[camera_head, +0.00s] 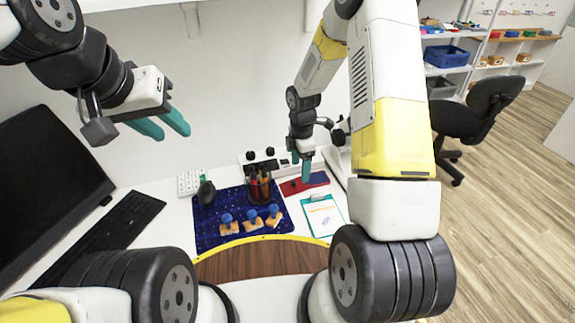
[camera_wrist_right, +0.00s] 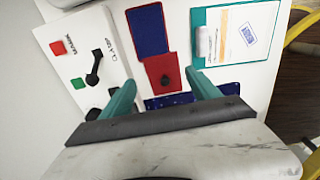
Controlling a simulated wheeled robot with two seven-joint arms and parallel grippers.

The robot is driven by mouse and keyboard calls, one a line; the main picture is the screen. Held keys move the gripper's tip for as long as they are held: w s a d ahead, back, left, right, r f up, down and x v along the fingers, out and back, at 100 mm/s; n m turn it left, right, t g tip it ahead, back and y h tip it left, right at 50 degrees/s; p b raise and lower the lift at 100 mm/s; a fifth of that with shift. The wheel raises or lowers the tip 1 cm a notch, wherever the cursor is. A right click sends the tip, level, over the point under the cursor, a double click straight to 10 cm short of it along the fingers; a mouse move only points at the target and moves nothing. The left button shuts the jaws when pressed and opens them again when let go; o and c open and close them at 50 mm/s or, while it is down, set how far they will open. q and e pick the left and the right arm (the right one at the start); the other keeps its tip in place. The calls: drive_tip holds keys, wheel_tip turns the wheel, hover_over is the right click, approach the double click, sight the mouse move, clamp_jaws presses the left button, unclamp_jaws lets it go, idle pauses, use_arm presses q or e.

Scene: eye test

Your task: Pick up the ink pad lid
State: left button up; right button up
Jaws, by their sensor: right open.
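The ink pad lid (camera_wrist_right: 158,68) looks like a red plate with a dark knob; in the head view it is the red piece (camera_head: 289,188) on the white desk. The ink pad (camera_wrist_right: 147,28), blue with a red rim, lies beside it, and also shows in the head view (camera_head: 319,179). My right gripper (camera_head: 303,173) points down over the lid, open. In the right wrist view its teal fingers (camera_wrist_right: 162,82) appear either side of the lid's knob; the height gap is hard to tell. My left gripper (camera_head: 171,134) is open and empty, high at the left.
A teal clipboard (camera_head: 322,217) lies close on the near side. A pen cup (camera_head: 259,187) and several blue-handled stamps (camera_head: 252,217) stand on the dark blue mat (camera_head: 207,231). A white panel (camera_wrist_right: 72,62) with dark handles is close by. A monitor (camera_head: 45,180) stands left.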

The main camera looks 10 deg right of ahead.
sight(299, 184)
drive_tip(key=f, duration=0.6)
drive_tip(key=shift+s+a+f, duration=0.1)
drive_tip(key=shift+s+f, duration=0.05)
drive_tip(key=shift+s, duration=0.05)
drive_tip(key=shift+c, duration=0.4)
